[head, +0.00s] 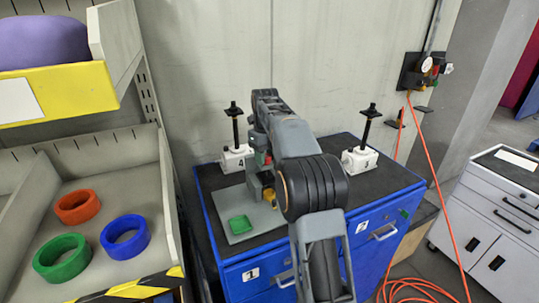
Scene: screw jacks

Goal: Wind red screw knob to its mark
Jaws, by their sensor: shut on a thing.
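A grey plate (234,205) lies on the blue cabinet's dark top. A small red part, which looks like the red screw knob (268,160), shows beside my arm above the plate. My gripper (265,154) points down at it and is shut on it; my arm hides most of the fingers and the knob. A yellow part (269,198) shows low behind my arm. The knob's mark cannot be made out.
White screw jacks with black spindles stand at the back left (237,158) and right (360,161) of the blue cabinet (240,270). A shelf (150,215) with coloured rings is close on the left. An orange hose (437,190) hangs at the right.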

